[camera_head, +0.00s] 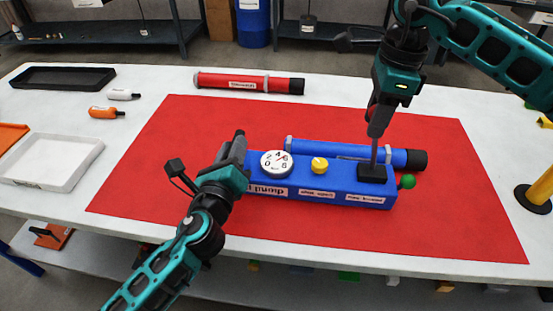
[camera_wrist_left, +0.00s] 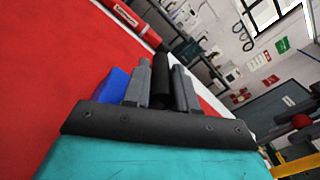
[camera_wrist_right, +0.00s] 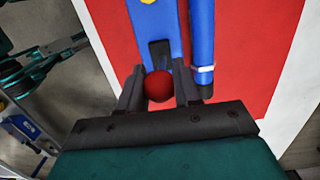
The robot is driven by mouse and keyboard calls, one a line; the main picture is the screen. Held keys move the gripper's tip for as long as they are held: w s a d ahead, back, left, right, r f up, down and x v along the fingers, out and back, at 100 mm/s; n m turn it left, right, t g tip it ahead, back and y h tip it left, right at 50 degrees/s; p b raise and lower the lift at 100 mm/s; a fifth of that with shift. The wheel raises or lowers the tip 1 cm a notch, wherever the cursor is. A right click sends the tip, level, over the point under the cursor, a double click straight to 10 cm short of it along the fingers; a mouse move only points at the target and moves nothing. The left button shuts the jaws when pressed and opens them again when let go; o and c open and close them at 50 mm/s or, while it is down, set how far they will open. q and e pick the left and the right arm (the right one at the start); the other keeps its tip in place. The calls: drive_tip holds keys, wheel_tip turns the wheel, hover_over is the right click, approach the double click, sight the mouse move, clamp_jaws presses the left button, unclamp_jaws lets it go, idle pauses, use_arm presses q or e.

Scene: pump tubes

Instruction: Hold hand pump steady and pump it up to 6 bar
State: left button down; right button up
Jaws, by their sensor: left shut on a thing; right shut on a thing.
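The blue hand pump (camera_head: 300,197) lies on the red mat (camera_head: 440,225), with a round white gauge (camera_head: 277,164), a yellow knob (camera_head: 320,165) and a green ball (camera_head: 407,182) at its right end. The gauge needle is too small to read surely. My left gripper (camera_head: 239,150) is shut on a black post at the pump's left end; the post (camera_wrist_left: 162,82) shows between its fingers. My right gripper (camera_head: 377,122) is shut on the red ball (camera_wrist_right: 159,86) of the pump lever, above the upright rod (camera_head: 374,154) and black base (camera_head: 374,172).
A blue tube (camera_head: 345,150) with a black cap lies directly behind the pump. The mat's right part is clear.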

use_arm(q)
drive_tip(key=shift+s+f, duration=0.1)
drive_tip(key=shift+f, duration=0.25)
use_arm(e)
drive_tip(key=shift+f, duration=0.15)
drive_tip(key=shift+s+d+y, duration=0.15)
drive_tip(key=shift+d+y, duration=0.65)
drive_tip(key=shift+d, duration=0.2)
use_arm(q)
drive_tip(key=shift+a, duration=0.1)
use_arm(e)
drive_tip(key=shift+d+f, duration=0.1)
drive_tip(key=shift+d, duration=0.25)
drive_tip(key=shift+a+r, duration=0.1)
drive_tip(key=shift+r, duration=0.1)
drive_tip(key=shift+a+h, duration=0.5)
drive_tip(key=shift+a, duration=0.4)
